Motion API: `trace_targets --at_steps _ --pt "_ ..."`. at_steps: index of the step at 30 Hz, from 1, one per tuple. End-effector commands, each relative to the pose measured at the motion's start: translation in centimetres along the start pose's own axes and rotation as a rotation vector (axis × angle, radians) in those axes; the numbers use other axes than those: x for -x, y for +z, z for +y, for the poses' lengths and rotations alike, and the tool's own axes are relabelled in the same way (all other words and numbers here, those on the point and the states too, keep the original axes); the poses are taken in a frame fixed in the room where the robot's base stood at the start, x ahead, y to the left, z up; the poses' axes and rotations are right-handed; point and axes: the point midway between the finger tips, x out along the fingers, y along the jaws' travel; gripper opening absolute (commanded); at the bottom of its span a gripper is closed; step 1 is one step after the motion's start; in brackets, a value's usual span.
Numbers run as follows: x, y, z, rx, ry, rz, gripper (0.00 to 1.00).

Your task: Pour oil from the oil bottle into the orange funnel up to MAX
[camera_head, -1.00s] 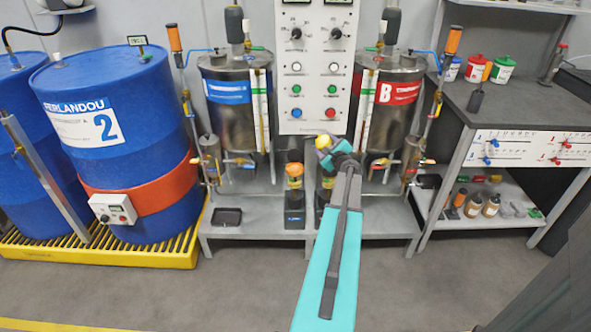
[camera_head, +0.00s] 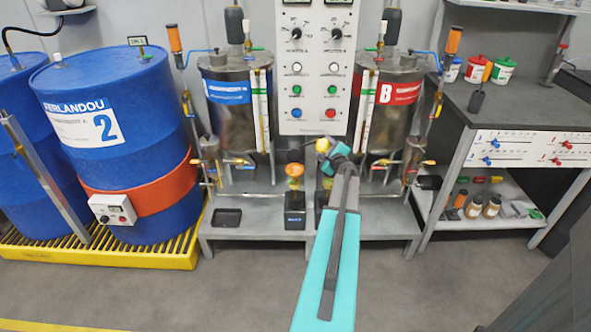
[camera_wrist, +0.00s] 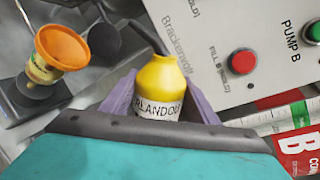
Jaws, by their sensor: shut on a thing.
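The oil bottle, yellow with a dark-lettered label, shows in the wrist view (camera_wrist: 160,90) between the two purple fingers of my gripper (camera_wrist: 160,103). My gripper is shut on it. In the head view the bottle's yellow end (camera_head: 323,146) shows just past my teal wrist. The orange funnel (camera_head: 294,170) stands to its left, on a pump unit with a black base. In the wrist view the funnel (camera_wrist: 63,47) is at the upper left, clear of the bottle. The funnel's inside and any MAX mark are too small or turned away to read.
The panel with a red button (camera_wrist: 242,62) is close beside the bottle. Tank A (camera_head: 232,105) and tank B (camera_head: 388,110) stand on the grey bench (camera_head: 262,228). Blue drums (camera_head: 118,140) stand at left; a workbench (camera_head: 520,110) is at right.

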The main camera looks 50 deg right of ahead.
Motion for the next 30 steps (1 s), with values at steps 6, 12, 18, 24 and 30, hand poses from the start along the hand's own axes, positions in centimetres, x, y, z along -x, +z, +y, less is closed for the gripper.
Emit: trace_targets --at_steps 6,12,18,24,30 --pt "0.0 -0.1 0.1 0.050 0.000 0.013 0.17" --pt "-0.2 -0.5 0.6 0.095 -0.001 0.025 0.17" --pt "-0.3 -0.8 1.0 0.140 -0.001 0.037 0.17" --pt "-0.4 -1.1 1.4 0.187 0.000 0.050 0.17" --pt "-0.4 -1.1 1.4 0.199 -0.001 0.053 0.17"
